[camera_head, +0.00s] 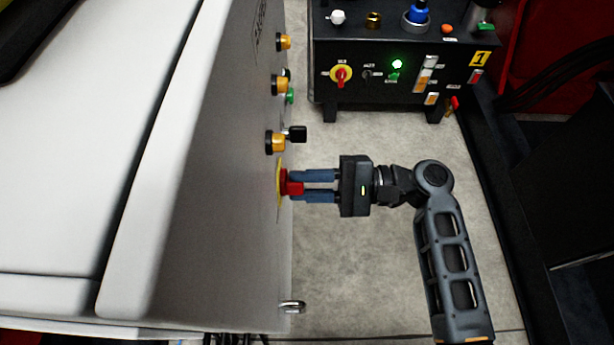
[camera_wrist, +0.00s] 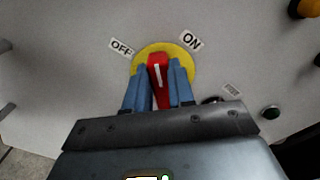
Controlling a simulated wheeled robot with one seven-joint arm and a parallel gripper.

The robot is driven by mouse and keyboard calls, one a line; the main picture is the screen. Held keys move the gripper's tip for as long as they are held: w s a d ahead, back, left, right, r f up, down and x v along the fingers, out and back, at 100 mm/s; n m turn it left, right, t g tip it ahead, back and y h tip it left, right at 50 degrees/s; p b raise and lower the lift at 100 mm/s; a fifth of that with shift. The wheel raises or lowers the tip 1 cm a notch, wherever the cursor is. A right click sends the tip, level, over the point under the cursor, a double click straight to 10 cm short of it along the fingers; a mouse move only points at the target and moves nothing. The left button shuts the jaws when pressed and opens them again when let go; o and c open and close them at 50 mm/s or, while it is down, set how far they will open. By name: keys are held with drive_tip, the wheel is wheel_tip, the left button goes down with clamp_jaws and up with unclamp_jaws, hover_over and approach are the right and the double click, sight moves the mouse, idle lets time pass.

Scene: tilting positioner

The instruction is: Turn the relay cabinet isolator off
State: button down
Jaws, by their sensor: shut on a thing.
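The isolator's red handle (camera_head: 292,187) stands out from its yellow plate (camera_head: 279,190) on the side face of the pale relay cabinet (camera_head: 215,190). In the wrist view the red handle (camera_wrist: 157,66) bears a white line and lies on the yellow plate (camera_wrist: 187,62). The OFF label (camera_wrist: 121,46) is up and left of the plate, the ON label (camera_wrist: 191,41) up and right.
A metal ring (camera_head: 292,307) sits below. A black control box (camera_head: 400,65) with its own red switch stands behind. The floor (camera_head: 350,270) is clear.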

drive_tip(key=shift+s+a+f+n+b, duration=0.1)
drive_tip(key=shift+f+n+b, duration=0.3)
drive_tip(key=shift+n, duration=1)
drive_tip(key=shift+s+f+n+b, duration=0.1)
drive_tip(key=shift+n+b, duration=0.55)
drive_tip(key=shift+n, duration=0.75)
drive_tip(key=shift+s+a+f+n+b, duration=0.1)
drive_tip(key=shift+f+n+b, duration=0.3)
drive_tip(key=shift+n, duration=1)
drive_tip(key=shift+r, duration=0.15)
drive_tip(key=c, duration=1)
unclamp_jaws()
drive_tip(key=shift+o, duration=0.2)
drive_tip(key=shift+d, duration=0.1)
drive_tip(key=d, duration=0.7)
drive_tip(key=shift+d+p, duration=0.35)
drive_tip(key=shift+d, duration=0.05)
